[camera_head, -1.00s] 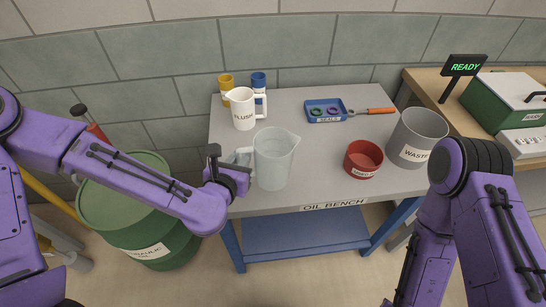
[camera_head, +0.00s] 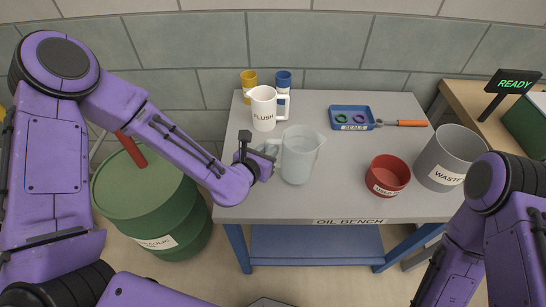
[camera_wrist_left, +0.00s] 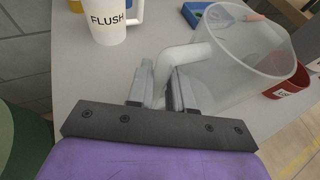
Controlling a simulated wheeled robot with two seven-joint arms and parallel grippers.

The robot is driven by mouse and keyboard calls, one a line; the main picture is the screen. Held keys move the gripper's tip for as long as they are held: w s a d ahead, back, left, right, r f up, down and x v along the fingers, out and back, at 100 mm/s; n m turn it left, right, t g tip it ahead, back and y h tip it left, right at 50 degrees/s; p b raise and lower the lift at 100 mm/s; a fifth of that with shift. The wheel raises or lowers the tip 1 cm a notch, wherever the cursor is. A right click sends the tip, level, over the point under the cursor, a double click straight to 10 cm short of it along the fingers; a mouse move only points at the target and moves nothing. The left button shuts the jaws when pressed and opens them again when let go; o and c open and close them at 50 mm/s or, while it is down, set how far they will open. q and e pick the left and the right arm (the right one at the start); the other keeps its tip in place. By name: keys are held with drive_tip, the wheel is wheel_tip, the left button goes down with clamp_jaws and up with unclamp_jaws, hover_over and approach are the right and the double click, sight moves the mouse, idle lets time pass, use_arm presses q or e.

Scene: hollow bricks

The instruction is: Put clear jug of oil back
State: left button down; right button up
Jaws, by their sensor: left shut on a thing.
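The clear jug (camera_head: 301,157) stands upright on the oil bench (camera_head: 340,192), left of its middle, with its handle toward the left. My left gripper (camera_head: 266,160) is shut on the jug's handle. In the left wrist view, the handle lies between the two fingers (camera_wrist_left: 160,88) and the clear jug (camera_wrist_left: 240,65) rises to their right. I cannot make out any oil in the jug. My right arm shows at the right edge of the head view, but its gripper is out of the picture.
A blue SEALS tray (camera_head: 351,125), a red tub (camera_head: 387,174) and a grey WASTE bin (camera_head: 447,156) are to the right. A green drum (camera_head: 150,190) stands left.

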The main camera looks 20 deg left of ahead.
use_arm(q)
drive_tip(key=f, duration=0.2)
drive_tip(key=w+f+b, duration=0.1)
drive_tip(key=shift+w+d+f, duration=0.1)
drive_tip(key=shift+d+f, duration=0.05)
drive_tip(key=shift+f, duration=0.2)
drive_tip(key=shift+r, duration=0.1)
drive_tip(key=shift+s+r, duration=0.2)
drive_tip(key=shift+s, duration=0.2)
drive_tip(key=shift+f, duration=0.2)
drive_tip(key=c, duration=1.2)
unclamp_jaws()
drive_tip(key=shift+c, duration=0.2)
drive_tip(key=shift+o, duration=1.1)
drive_tip(key=shift+w, duration=0.2)
use_arm(e)
wheel_tip(320, 180, down, 3)
drive_tip(key=shift+d+r, duration=0.15)
drive_tip(key=shift+r, duration=0.05)
use_arm(q)
drive_tip(key=shift+s+r, duration=0.1)
use_arm(e)
drive_tip(key=shift+r, duration=0.1)
